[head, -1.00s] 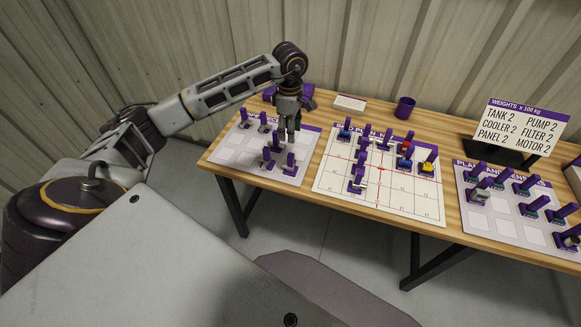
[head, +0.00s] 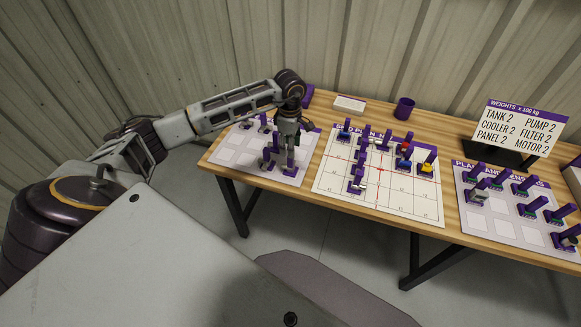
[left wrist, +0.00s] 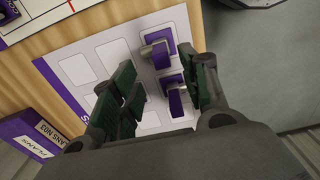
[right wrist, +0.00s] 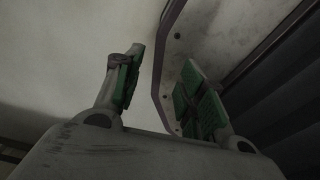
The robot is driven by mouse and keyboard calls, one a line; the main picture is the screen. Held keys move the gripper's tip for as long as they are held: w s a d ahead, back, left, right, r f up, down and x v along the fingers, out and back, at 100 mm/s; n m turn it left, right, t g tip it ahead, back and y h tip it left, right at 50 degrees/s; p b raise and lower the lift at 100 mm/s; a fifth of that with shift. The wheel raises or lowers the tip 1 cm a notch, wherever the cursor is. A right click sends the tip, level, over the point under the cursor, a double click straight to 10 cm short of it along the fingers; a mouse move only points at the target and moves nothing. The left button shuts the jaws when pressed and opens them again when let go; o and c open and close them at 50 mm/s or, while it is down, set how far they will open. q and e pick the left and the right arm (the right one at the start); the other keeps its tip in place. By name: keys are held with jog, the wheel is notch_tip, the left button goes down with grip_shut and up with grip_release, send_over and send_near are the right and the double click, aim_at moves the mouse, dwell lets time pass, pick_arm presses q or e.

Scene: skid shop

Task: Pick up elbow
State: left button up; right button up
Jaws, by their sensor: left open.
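Several pieces with upright purple grips stand on the left white card (head: 232,150). Which of them is the elbow is too small to tell in the head view. My left gripper (head: 290,168) is open, pointing down over the card's front-right part, among the front pieces. In the left wrist view, two purple-gripped pieces with grey bodies, one farther (left wrist: 157,52) and one nearer (left wrist: 176,100), show in the gap between the open fingers (left wrist: 160,92), closer to the right-hand finger. Contact cannot be told. My right gripper (right wrist: 160,88) is open and empty, away from the table.
A gridded plan sheet (head: 400,205) with several pieces lies right of the card. Another card (head: 505,229) with pieces lies farther right. A purple cup (head: 404,108), a small white box (head: 349,104) and a weights sign (head: 517,127) stand at the back.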

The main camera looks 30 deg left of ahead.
aim_at(290, 160)
pick_arm(q)
jog(key=shift+f, duration=1.05)
jog(key=shift+s+d+f+p, duration=0.1)
jog(key=shift+f+p, duration=0.2)
jog(key=shift+f, duration=0.25)
notch_tip(290, 160, down, 3)
jog(key=shift+f+p, duration=0.15)
jog(key=shift+p, duration=0.25)
jog(key=shift+f, duration=0.35)
pick_arm(e)
jog(key=shift+a+r, duration=0.6)
jog(key=shift+r, duration=0.2)
pick_arm(q)
jog(key=shift+c, duration=0.2)
jog(key=c, duration=0.9)
grip_shut()
pick_arm(e)
jog(key=shift+d, duration=0.35)
